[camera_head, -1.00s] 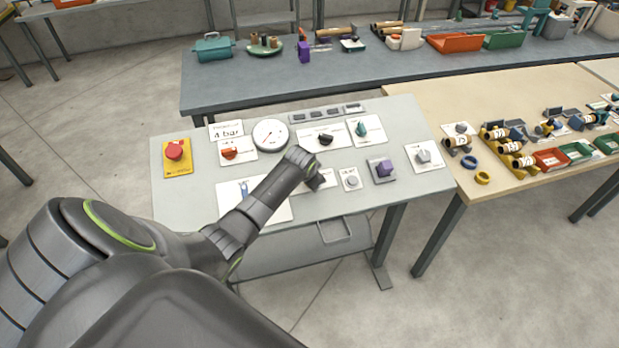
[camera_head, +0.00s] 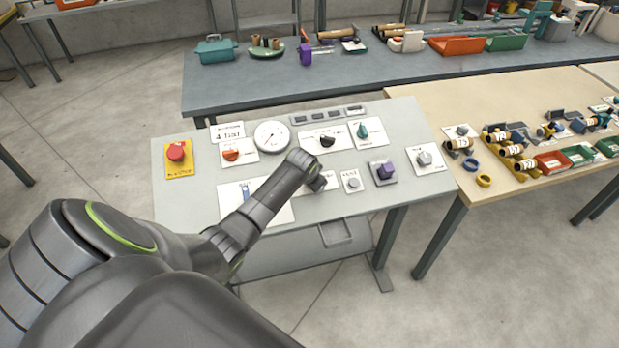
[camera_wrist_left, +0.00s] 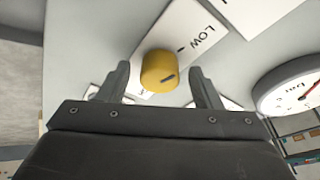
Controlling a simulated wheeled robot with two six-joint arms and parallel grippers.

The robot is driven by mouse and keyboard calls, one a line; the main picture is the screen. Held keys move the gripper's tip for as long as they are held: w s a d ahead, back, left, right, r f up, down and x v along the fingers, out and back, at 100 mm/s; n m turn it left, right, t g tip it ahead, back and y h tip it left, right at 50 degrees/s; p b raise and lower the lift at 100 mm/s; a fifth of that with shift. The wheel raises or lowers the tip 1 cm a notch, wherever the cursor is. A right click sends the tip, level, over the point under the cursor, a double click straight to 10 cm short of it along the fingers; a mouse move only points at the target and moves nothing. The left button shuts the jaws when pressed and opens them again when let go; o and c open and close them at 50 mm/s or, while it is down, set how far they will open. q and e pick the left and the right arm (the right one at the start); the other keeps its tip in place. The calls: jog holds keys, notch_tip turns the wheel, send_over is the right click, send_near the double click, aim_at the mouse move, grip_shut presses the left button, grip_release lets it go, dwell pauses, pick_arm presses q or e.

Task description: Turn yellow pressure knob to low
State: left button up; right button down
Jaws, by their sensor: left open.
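The yellow pressure knob (camera_wrist_left: 158,66) shows in the left wrist view, on a white label plate with the word LOW (camera_wrist_left: 190,40) and a short black tick. A dark pointer mark lies on the knob's lower right part. My left gripper (camera_wrist_left: 160,78) is open, with one finger on each side of the knob; I cannot tell whether they touch it. In the head view my left gripper (camera_head: 318,182) is over the front middle of the grey panel table, and my arm hides the yellow knob there. My right gripper is not in view.
A wooden table (camera_head: 435,97) stands at right.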

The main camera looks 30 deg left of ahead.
pick_arm(q)
jog(key=b+v, duration=0.2)
jog(key=v, duration=1.5)
jog(key=shift+s+b, duration=0.2)
jog(key=shift+b, duration=0.2)
